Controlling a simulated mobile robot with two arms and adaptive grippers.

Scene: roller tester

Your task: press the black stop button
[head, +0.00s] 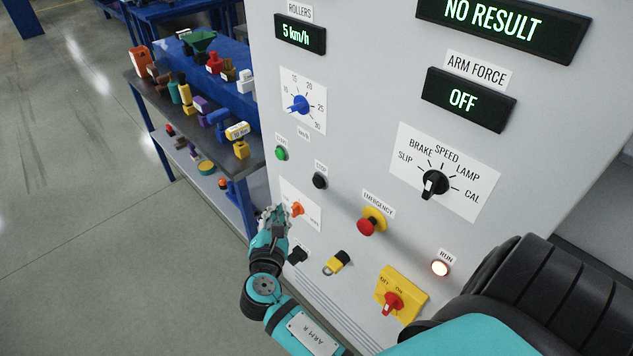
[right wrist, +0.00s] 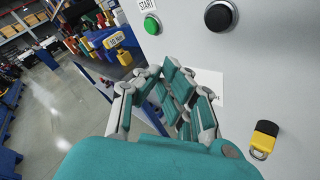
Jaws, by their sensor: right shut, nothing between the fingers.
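The black stop button (head: 320,181) is a round black knob under a small label on the grey panel, right of the green start button (head: 281,153). In the right wrist view the black button (right wrist: 220,17) is at the top, in plain sight. My right gripper (head: 273,220) is shut and empty, below and left of the stop button in the head view, apart from it. In the right wrist view its fingers (right wrist: 178,88) are together, below and left of the button. My left gripper is not in view.
A red emergency button (head: 367,226), an orange knob (head: 297,209), a black-and-yellow padlock (head: 337,263) and a red-handled switch (head: 391,303) are on the panel nearby. The displays read 5 km/h, NO RESULT and OFF. A lamp (head: 440,268) labelled RUN glows. A cluttered bench (head: 240,165) stands left.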

